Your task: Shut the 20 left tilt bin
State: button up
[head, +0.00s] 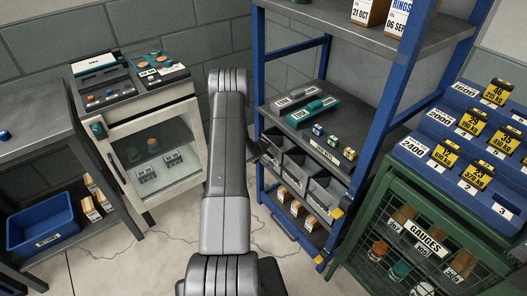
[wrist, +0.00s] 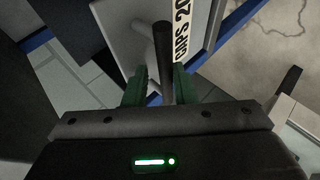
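In the head view my gripper (head: 264,152) is at the left end of the row of grey bins, partly behind my arm.
More grey bins (head: 325,191) continue right in the blue rack (head: 378,110). Tools lie on the shelf above and small boxes below. A white cabinet (head: 152,150) stands left, a green gauge cage (head: 420,245) right.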

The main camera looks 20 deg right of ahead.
jog(key=shift+r, duration=0.15)
jog(key=v, duration=1.3)
jog(key=shift+s+a, duration=0.15)
jog(key=shift+s, duration=0.1)
jog(key=x, duration=1.3)
jog(key=shift+w+f, duration=0.25)
